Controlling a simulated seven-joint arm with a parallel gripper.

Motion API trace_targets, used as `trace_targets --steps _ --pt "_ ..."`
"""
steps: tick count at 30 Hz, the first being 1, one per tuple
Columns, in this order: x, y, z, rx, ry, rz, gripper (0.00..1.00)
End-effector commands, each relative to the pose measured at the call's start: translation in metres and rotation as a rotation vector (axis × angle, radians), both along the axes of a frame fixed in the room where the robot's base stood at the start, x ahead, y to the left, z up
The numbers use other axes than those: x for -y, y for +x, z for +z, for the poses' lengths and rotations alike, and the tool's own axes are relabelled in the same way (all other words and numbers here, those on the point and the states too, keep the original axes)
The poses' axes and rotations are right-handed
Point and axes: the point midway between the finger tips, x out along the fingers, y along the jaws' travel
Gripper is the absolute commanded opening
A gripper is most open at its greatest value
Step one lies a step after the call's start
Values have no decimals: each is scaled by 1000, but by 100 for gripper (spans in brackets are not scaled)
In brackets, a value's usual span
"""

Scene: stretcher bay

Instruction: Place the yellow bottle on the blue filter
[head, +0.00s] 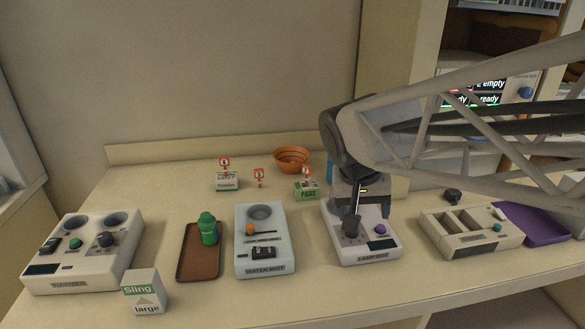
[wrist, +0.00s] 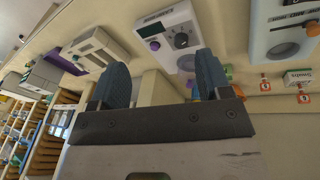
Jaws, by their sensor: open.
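I see no bottle that is clearly yellow. A green bottle (head: 208,230) with a green cap stands upright on a brown tray (head: 196,265) at the left. A blue thing (head: 330,171) shows in part behind my arm in the head view; I cannot tell whether it is the blue filter. My gripper (head: 352,212) is open over the white unit with a purple button (head: 345,245), well to the right of the green bottle. In the wrist view my gripper (wrist: 162,78) shows two blue fingers spread apart with nothing held between them.
A grey-white unit (head: 264,259) stands between the brown tray and my gripper. A larger unit (head: 85,270) and a Sling box (head: 145,293) are at the left. An orange bowl (head: 291,160) and a PADS box (head: 306,190) are behind. A compartment unit (head: 470,236) and purple tray (head: 535,225) are right.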

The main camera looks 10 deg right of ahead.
Motion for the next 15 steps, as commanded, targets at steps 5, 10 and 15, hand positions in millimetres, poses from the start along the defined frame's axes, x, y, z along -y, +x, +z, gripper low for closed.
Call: trace_targets --steps 5,10,15 --pt "-11 -58 -12 17 87 137 71" --pt "-21 -95 -25 40 142 242 71" --pt "-26 -112 -32 56 167 294 71"
